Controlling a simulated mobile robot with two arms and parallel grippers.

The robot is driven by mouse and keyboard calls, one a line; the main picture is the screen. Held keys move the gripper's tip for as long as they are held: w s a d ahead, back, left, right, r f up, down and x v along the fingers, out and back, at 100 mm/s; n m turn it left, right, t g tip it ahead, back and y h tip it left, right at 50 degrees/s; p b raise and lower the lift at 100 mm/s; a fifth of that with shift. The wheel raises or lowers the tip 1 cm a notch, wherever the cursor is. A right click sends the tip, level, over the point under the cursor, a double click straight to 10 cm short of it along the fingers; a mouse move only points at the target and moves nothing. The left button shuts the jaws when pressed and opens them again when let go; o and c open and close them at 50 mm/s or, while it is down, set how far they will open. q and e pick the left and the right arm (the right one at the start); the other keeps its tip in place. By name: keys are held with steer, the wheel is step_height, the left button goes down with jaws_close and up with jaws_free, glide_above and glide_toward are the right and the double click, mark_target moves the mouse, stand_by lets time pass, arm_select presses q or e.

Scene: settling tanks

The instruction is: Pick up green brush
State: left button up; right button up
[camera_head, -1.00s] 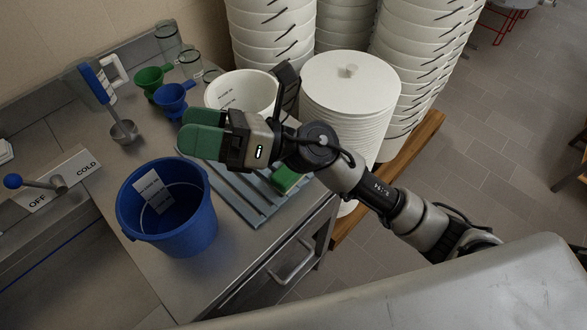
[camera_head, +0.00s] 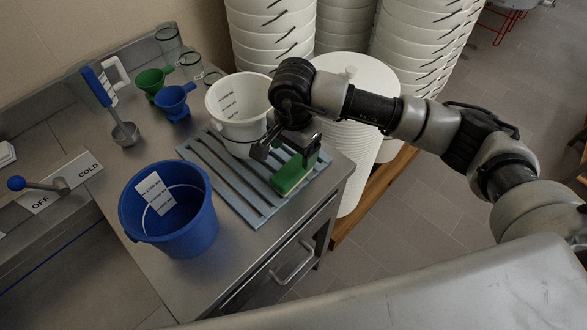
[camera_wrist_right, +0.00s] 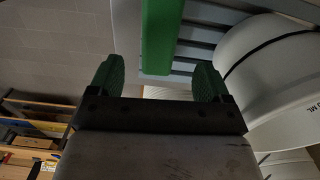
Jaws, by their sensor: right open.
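The green brush (camera_head: 291,178) lies on the right side of a grey slatted rack (camera_head: 225,180) on the steel counter. My right gripper (camera_head: 286,152) is just above and behind it, pointing down, and partly hides it. In the right wrist view the two green-padded fingers of the gripper (camera_wrist_right: 157,78) are apart with nothing between their pads. The brush (camera_wrist_right: 160,38) shows there just beyond the fingertips, roughly in line with the gap. My left gripper is not in view.
A white bucket (camera_head: 230,120) stands close to the left of my right gripper. A blue bucket (camera_head: 200,225) stands at the front of the counter. Blue (camera_head: 173,100) and green (camera_head: 150,80) funnels stand at the back. Stacked white buckets (camera_head: 345,85) rise behind my arm.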

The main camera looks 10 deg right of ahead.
mark_target(294, 167)
steer(key=shift+f, duration=0.8)
steer(key=shift+f+p, duration=0.3)
steer(key=shift+p, duration=0.15)
step_height(294, 167, down, 4)
steer(key=shift+s+r+p, duration=0.15)
steer(key=shift+r+p, duration=0.05)
steer(key=shift+p, duration=0.8)
steer(key=shift+f, duration=0.6)
steer(key=c, duration=1)
steer(key=shift+c, duration=0.2)
steer(key=shift+r, duration=0.15)
